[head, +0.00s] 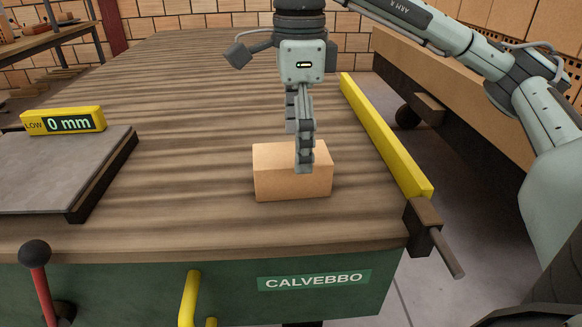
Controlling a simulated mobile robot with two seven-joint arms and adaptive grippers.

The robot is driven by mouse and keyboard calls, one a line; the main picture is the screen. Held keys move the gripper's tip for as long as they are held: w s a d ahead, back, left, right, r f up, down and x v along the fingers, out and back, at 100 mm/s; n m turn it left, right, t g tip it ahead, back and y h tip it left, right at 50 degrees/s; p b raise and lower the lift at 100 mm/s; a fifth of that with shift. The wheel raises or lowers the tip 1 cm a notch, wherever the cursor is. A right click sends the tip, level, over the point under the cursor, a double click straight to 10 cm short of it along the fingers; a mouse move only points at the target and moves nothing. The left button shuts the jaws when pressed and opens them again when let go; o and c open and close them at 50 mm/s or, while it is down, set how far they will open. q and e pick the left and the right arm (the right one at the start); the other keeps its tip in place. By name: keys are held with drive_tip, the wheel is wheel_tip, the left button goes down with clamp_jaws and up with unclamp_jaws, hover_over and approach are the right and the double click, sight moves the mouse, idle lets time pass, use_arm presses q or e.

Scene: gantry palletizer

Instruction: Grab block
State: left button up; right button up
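A plain tan block (285,184) lies on the brown slatted table top (200,165), near its front edge and right of centre. My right gripper (299,150) points down over the block. Its two fingers are lined up one behind the other and look spread apart. The nearer finger overlaps the block's top and front face in the picture; the farther fingertip shows just above the block's back edge. I cannot tell whether either finger touches the block. My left gripper is not in view.
A yellow rail (385,140) runs along the table's right side. A grey plate (60,175) with a yellow display reading "LOW 0 mm" (63,121) sits at the left. A red lever (42,290) and yellow handle (189,297) stand at the front. The table's middle is clear.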

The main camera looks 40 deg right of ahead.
sight(291, 153)
drive_tip(key=f, duration=0.3)
drive_tip(key=w+f, duration=0.1)
drive_tip(key=f, duration=0.1)
drive_tip(key=shift+a+f, duration=0.1)
drive_tip(key=shift+a, duration=0.15)
drive_tip(key=c, duration=2)
